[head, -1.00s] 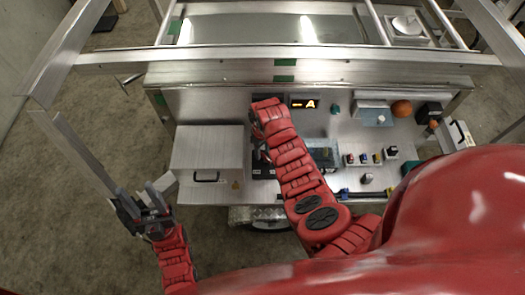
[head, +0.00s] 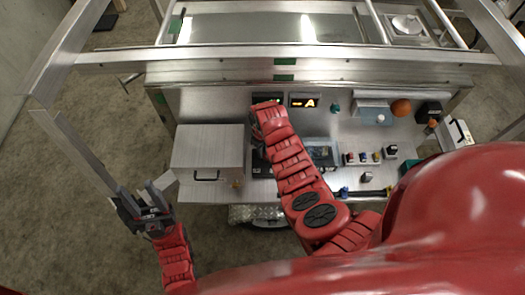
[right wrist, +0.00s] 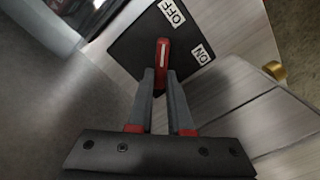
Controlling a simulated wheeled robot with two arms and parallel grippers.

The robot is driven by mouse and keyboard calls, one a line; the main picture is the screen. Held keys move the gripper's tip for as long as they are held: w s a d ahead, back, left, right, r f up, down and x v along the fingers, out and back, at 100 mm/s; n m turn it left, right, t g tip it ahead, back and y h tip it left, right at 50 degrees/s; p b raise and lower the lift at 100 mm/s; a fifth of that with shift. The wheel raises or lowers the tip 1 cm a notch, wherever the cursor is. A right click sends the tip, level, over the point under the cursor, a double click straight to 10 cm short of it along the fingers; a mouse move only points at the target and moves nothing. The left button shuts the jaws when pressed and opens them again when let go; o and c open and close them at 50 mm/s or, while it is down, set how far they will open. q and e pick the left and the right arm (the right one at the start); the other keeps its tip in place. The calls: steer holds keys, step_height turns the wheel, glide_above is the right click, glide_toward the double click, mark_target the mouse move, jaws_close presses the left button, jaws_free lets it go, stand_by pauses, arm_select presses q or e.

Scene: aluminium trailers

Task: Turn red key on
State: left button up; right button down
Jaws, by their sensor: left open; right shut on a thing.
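The red key (right wrist: 162,58) stands out from a black plate (right wrist: 130,52) in the right wrist view. The plate carries a white OFF label (right wrist: 171,12) and a white ON label (right wrist: 201,54). My right gripper (right wrist: 161,76) is shut on the key. In the head view my right arm reaches over the metal panel and hides the key. My left gripper (head: 143,205) is open and empty at the left, off the panel.
A closed metal box (head: 207,150) with a handle sits left of my right arm. A lit display (head: 303,101), several small buttons (head: 362,157), an orange ball (head: 401,108) and a dark bar (head: 365,193) are on the panel. A metal frame beam (head: 285,60) runs across the back.

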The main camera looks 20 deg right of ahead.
steer(key=shift+m, duration=0.3)
steer(key=m, duration=0.4)
steer(key=shift+w+d+m, duration=0.1)
steer(key=shift+d+m, duration=0.2)
steer(key=m, duration=0.4)
steer(key=shift+d+m+b, duration=0.3)
steer(key=shift+d+b, duration=0.05)
steer(key=m, duration=0.3)
steer(key=shift+s+d+f+m, duration=0.1)
steer(key=shift+s+d+m, duration=0.1)
steer(key=shift+m, duration=0.1)
steer(key=shift+s+d+m+b, duration=0.1)
steer(key=shift+m+b, duration=0.3)
steer(key=shift+m, duration=0.7)
steer(key=shift+s+d+m+b, duration=0.1)
steer(key=shift+m+b, duration=0.25)
steer(key=shift+m, duration=0.75)
steer(key=c, duration=0.8)
jaws_free()
steer(key=shift+c, duration=0.2)
